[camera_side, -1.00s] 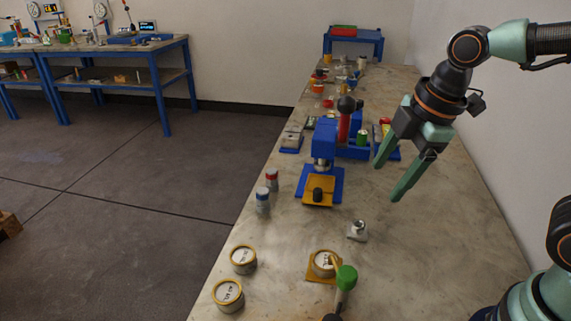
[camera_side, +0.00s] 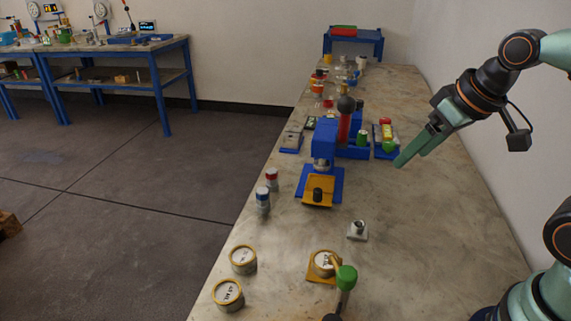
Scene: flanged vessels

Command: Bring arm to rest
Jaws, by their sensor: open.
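My gripper (camera_side: 408,158) is at the right, above the worktop, with its green fingers pointing down and to the left. It is open and nothing shows between the fingers, which overlap from this angle. A flanged vessel (camera_side: 243,260) and another flanged vessel (camera_side: 228,294) stand at the front left of the worktop (camera_side: 430,250). A third flanged vessel (camera_side: 324,264) sits on a yellow plate with a green-topped tool (camera_side: 346,279) in front of it. My gripper is well apart from all three.
A blue press (camera_side: 326,146) with a yellow front stands mid-worktop. Two small jars (camera_side: 263,202) are left of it, and a small metal fitting (camera_side: 358,230) is nearer. A tray with colored items (camera_side: 386,132) lies behind my gripper. The right side of the worktop is clear.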

